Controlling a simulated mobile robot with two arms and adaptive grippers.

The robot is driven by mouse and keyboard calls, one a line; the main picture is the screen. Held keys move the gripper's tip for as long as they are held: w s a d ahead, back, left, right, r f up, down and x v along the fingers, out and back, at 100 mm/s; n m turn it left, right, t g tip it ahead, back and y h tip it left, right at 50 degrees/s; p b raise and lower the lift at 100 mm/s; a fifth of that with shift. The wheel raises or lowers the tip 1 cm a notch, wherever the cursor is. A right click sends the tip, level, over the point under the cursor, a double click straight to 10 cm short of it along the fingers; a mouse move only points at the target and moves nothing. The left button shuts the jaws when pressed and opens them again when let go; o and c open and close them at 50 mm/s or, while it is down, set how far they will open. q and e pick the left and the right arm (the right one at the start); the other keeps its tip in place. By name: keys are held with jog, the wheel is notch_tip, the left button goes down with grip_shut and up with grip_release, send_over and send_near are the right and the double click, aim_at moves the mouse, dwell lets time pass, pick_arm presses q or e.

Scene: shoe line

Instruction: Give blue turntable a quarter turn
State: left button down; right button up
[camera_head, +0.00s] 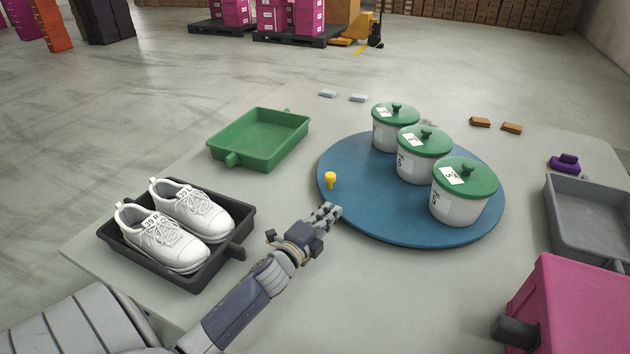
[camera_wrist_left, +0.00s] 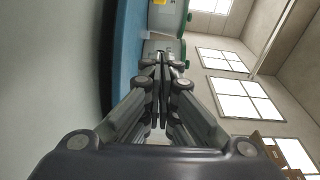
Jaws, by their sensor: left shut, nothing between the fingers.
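The blue turntable (camera_head: 372,215) is a flat round disc on the table. A small yellow knob (camera_head: 330,180) stands upright near its left edge. Three white pots with green lids (camera_head: 424,140) stand on its right half, in a row from back to front. My left gripper (camera_head: 331,211) is shut and empty at the turntable's front left rim, in front of the yellow knob and apart from it. I cannot tell whether it touches the rim. In the left wrist view the shut fingers (camera_wrist_left: 162,68) point along the blue turntable (camera_wrist_left: 127,50) towards a pot. My right gripper is not in view.
A black tray (camera_head: 190,283) with white sneakers (camera_head: 190,222) is at the left. A green tray (camera_head: 235,145) lies empty behind it. A grey tray (camera_head: 590,222) and a magenta box (camera_head: 575,300) are at the right. Small blocks (camera_head: 480,121) lie along the back.

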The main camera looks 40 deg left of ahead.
pick_arm(q)
jog(key=w, duration=0.3)
jog(key=w+b, duration=0.1)
jog(key=w, duration=0.5)
jog(key=shift+w+a+f, duration=0.1)
jog(key=shift+w+a, duration=0.25)
jog(key=shift+w, duration=0.05)
jog(key=a, duration=0.3)
jog(key=shift+w+a+f+b, duration=0.1)
jog(key=shift+w+a+b, duration=0.05)
jog(key=shift+w+b, duration=0.2)
jog(key=shift+a, duration=0.35)
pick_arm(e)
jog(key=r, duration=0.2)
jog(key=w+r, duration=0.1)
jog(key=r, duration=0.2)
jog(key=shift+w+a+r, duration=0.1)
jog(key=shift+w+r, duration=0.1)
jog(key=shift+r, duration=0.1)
pick_arm(q)
jog(key=shift+a, duration=0.1)
